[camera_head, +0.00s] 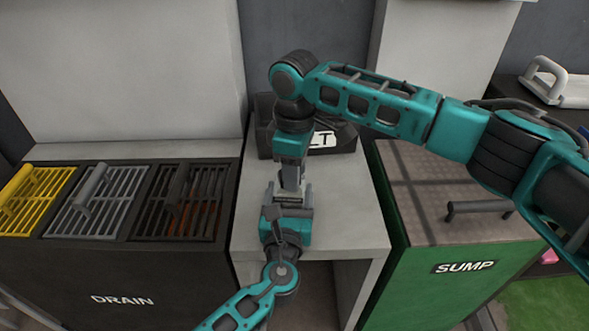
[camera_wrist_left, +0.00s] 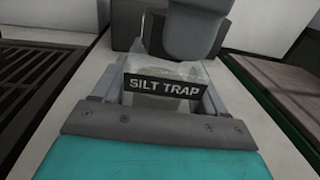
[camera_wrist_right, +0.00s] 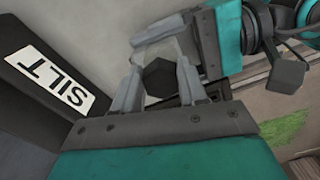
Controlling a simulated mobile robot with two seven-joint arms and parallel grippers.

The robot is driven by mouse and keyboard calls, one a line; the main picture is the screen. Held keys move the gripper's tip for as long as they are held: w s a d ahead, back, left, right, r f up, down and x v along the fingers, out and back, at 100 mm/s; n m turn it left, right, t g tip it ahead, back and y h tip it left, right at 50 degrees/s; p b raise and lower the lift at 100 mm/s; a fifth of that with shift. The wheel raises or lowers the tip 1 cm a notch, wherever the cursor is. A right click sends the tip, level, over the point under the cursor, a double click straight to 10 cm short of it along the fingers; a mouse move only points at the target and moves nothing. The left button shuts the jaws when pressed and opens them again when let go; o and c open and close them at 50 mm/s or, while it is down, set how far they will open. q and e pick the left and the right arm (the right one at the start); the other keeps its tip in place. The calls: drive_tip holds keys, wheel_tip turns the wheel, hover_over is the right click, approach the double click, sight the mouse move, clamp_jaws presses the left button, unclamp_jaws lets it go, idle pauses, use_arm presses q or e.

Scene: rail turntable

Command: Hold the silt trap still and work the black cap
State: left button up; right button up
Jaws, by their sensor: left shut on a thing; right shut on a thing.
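The silt trap (camera_wrist_left: 190,73) is a pale, clear-looking body with a black label reading SILT TRAP. It stands on the light grey bench top. My left gripper (camera_wrist_left: 160,72) is shut on its sides. The black cap (camera_wrist_right: 160,77) is a dark, many-sided knob on top of the trap. My right gripper (camera_wrist_right: 157,66) comes from above and is shut on the cap, with a finger on each side. In the head view the right gripper (camera_head: 291,182) meets the left one over the bench, and the two hands hide most of the trap and cap.
A dark bin (camera_head: 265,145) labelled SILT stands behind on the bench (camera_head: 345,205). At left, the DRAIN unit (camera_head: 60,275) carries yellow, grey and rusty grates. At right is the green SUMP box (camera_head: 420,280) with a dark handle (camera_head: 480,208). The bench's right side is clear.

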drive_tip(key=shift+w+n, duration=0.15)
drive_tip(key=shift+n, duration=1.05)
drive_tip(key=n, duration=0.3)
drive_tip(key=shift+w, duration=0.15)
drive_tip(key=shift+w+n, duration=0.1)
drive_tip(key=shift+n, duration=1.4)
drive_tip(key=shift+w+a+n, duration=0.1)
drive_tip(key=shift+n, duration=0.7)
drive_tip(key=n, duration=0.4)
drive_tip(key=shift+w+a, duration=0.15)
drive_tip(key=shift+n, duration=0.4)
drive_tip(key=n, duration=0.5)
drive_tip(key=shift+a+n, duration=0.25)
drive_tip(key=shift+n, duration=0.05)
